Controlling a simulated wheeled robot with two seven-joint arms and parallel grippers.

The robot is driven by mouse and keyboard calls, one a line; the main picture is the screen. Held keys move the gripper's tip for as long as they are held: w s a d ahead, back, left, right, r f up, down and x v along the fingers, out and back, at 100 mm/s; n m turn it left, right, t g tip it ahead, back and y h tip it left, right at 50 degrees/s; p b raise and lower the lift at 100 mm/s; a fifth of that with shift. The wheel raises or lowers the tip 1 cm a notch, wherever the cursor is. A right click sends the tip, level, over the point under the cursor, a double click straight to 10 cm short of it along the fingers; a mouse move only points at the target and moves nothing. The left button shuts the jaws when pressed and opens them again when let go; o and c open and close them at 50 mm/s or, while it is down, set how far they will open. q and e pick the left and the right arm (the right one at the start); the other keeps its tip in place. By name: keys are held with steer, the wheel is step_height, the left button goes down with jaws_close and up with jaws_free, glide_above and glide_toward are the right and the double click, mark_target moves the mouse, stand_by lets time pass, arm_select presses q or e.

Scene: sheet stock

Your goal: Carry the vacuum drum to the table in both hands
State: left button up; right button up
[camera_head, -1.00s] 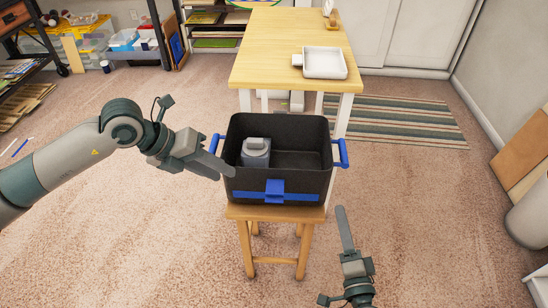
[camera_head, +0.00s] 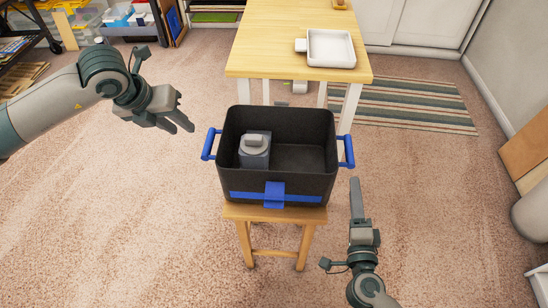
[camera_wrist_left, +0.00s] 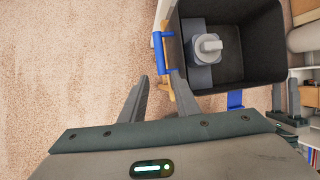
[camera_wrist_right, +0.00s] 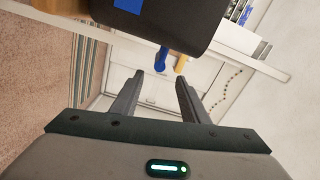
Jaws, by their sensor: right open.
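The vacuum drum (camera_head: 310,198) is a black open bin with a blue front latch, a left blue handle (camera_head: 208,144) and a right blue handle (camera_head: 347,151). It stands upright on a small wooden stool (camera_head: 262,214). A grey unit (camera_head: 255,150) sits inside it. The table (camera_head: 285,50), light wood with white legs, stands behind. My left gripper (camera_head: 184,112) is open and empty, left of the drum; the left handle (camera_wrist_left: 163,53) shows just beyond its fingers. My right gripper (camera_head: 355,183) is open and empty, right of and below the right handle, which also shows in the right wrist view (camera_wrist_right: 160,58).
A white tray (camera_head: 330,62) lies on the table's right part, with a small wooden item behind it. A striped rug (camera_head: 420,105) lies right of the table. Shelves with bins stand at back left. Open carpet surrounds the stool.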

mark_target(206, 145)
arm_select(q)
steer(key=x, duration=1.7)
steer(key=shift+w+d+f, duration=0.1)
steer(key=shift+d+f, duration=0.1)
steer(key=shift+f, duration=0.1)
arm_select(e)
steer(key=w, duration=0.5)
steer(key=w+d, duration=0.1)
steer(key=w, duration=1.1)
steer(key=shift+w+d, duration=0.25)
steer(key=shift+d, duration=0.1)
arm_select(q)
steer(key=shift+c, duration=0.4)
arm_select(e)
steer(key=shift+c, duration=0.2)
arm_select(q)
steer(key=c, duration=0.5)
arm_select(e)
steer(key=c, duration=0.6)
arm_select(q)
jaws_close()
arm_select(e)
jaws_close()
steer(key=shift+f, duration=0.1)
arm_select(q)
steer(key=shift+r, duration=0.15)
